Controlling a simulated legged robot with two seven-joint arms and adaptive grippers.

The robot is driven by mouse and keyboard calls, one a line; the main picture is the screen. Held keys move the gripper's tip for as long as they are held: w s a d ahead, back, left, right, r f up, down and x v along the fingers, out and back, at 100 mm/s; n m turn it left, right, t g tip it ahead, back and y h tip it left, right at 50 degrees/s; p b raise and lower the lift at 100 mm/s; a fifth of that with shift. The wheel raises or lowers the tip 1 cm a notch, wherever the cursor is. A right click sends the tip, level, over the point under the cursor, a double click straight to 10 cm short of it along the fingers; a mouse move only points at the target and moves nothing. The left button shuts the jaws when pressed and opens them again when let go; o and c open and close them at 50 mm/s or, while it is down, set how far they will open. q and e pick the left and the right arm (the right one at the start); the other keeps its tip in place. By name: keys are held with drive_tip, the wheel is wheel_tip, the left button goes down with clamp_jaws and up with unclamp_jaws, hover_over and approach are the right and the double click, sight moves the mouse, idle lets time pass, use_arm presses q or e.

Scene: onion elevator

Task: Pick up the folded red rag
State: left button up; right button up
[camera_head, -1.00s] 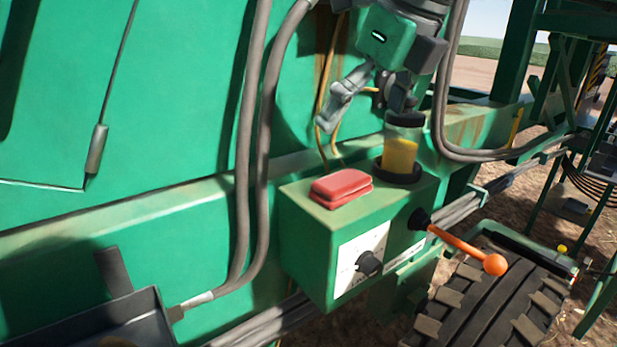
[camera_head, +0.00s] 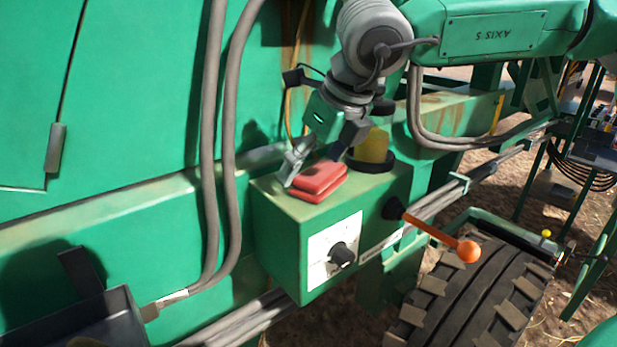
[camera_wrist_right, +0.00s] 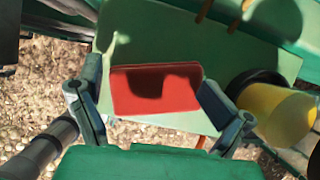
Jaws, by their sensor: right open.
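The folded red rag (camera_head: 319,182) lies on top of the green control box (camera_head: 285,212). My right gripper (camera_head: 317,163) is open, just above the rag and around it, with one finger at the rag's left side and the other toward its back right. In the right wrist view the rag (camera_wrist_right: 155,92) lies between the two open fingers (camera_wrist_right: 160,112), and a dark shadow falls on it. I cannot tell whether the fingers touch it. My left gripper is not in view.
An orange-knobbed lever (camera_head: 440,235) sticks out of the box's right side. Grey hoses (camera_head: 215,150) hang at the left.

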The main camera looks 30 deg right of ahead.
sight(311, 170)
drive_tip(key=shift+s+d+f+g, duration=0.2)
drive_tip(key=shift+d+f, duration=0.15)
drive_tip(key=shift+f, duration=0.15)
drive_tip(key=shift+s+d+f+g, duration=0.15)
drive_tip(key=shift+d+f, duration=0.15)
drive_tip(key=shift+f, duration=0.15)
drive_tip(key=shift+s+a, duration=0.1)
drive_tip(key=shift+a, duration=0.1)
drive_tip(key=c, duration=1)
drive_tip(key=shift+a+r, duration=0.2)
drive_tip(key=shift+a, duration=0.65)
drive_tip(key=shift+r, duration=0.3)
drive_tip(key=r, duration=0.1)
drive_tip(key=w+r, duration=0.1)
drive_tip(key=r, duration=0.1)
drive_tip(key=shift+d, duration=0.1)
clamp_jaws()
wheel_tip(311, 170, up, 6)
drive_tip(key=shift+s+p, duration=0.15)
drive_tip(key=shift+p, duration=0.3)
drive_tip(key=shift+r, duration=0.25)
drive_tip(key=shift+d, duration=0.25)
drive_tip(key=o, duration=0.5)
unclamp_jaws()
drive_tip(key=shift+a+r, duration=0.1)
drive_tip(key=shift+a, duration=0.2)
